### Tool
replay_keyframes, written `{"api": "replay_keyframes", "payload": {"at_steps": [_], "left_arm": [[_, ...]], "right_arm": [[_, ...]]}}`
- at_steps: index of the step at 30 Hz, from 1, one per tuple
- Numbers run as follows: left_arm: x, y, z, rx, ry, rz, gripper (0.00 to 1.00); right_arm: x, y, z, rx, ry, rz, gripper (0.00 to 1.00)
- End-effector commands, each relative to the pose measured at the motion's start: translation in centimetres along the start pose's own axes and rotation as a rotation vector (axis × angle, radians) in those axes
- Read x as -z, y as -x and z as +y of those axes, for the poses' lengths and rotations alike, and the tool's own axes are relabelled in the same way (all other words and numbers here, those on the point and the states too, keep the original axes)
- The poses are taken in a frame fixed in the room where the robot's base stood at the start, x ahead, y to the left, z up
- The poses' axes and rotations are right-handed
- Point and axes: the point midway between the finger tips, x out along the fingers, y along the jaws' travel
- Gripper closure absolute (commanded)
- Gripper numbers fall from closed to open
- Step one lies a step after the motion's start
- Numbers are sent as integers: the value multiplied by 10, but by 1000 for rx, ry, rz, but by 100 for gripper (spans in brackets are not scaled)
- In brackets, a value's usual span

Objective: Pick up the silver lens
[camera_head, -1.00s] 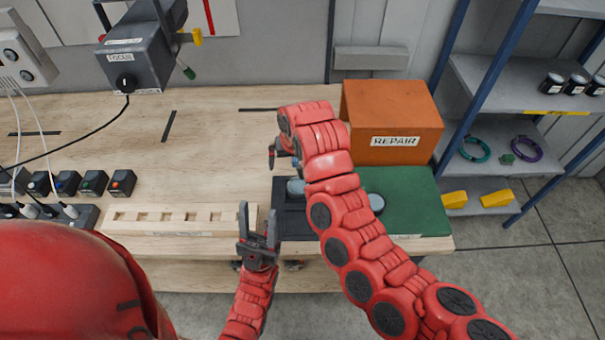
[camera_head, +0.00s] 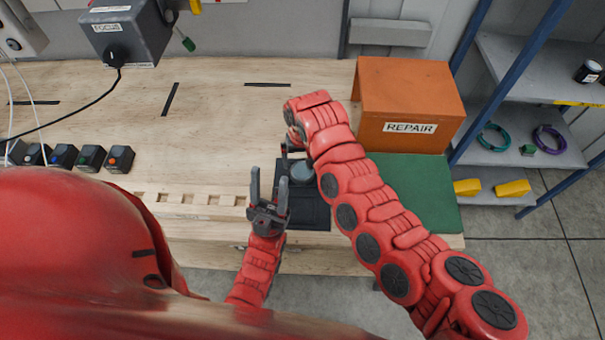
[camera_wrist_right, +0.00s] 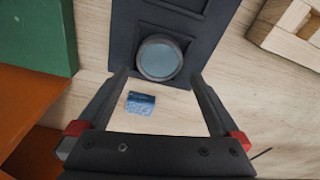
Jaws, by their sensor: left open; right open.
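The silver lens (camera_head: 302,173), a round grey-blue disc with a silver rim, lies in a dark tray (camera_head: 315,212) at the bench's front. In the right wrist view the lens (camera_wrist_right: 159,57) sits in the end part of the tray (camera_wrist_right: 195,20), just beyond my fingertips and roughly centred between them. My right gripper (camera_wrist_right: 160,76) is open and empty. In the head view my right gripper (camera_head: 291,157) is partly hidden by its own arm. My left gripper (camera_head: 269,180) is open and empty, pointing up at the tray's left side.
An orange REPAIR box (camera_head: 405,90) stands behind a green mat (camera_head: 425,185), right of the tray. A slotted wooden rack (camera_head: 190,205) lies left. A small blue-and-white card (camera_wrist_right: 141,103) lies beside the tray. The bench's middle (camera_head: 220,125) is mostly clear.

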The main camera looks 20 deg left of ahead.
Motion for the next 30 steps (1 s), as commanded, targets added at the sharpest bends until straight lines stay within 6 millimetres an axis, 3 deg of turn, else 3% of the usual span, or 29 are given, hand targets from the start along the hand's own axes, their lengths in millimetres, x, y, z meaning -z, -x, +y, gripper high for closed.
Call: {"api": "replay_keyframes", "payload": {"at_steps": [5,12,19,30], "left_arm": [[-1,6,0,0,0,0,50],[-5,30,2,0,0,0,50],[-5,28,1,0,0,1,50],[-5,28,1,0,0,0,50]], "right_arm": [[-1,-14,0,1,1,1,0],[-3,-54,2,0,0,0,0],[-2,-52,2,1,0,1,0],[-2,-52,2,0,0,1,65]]}}
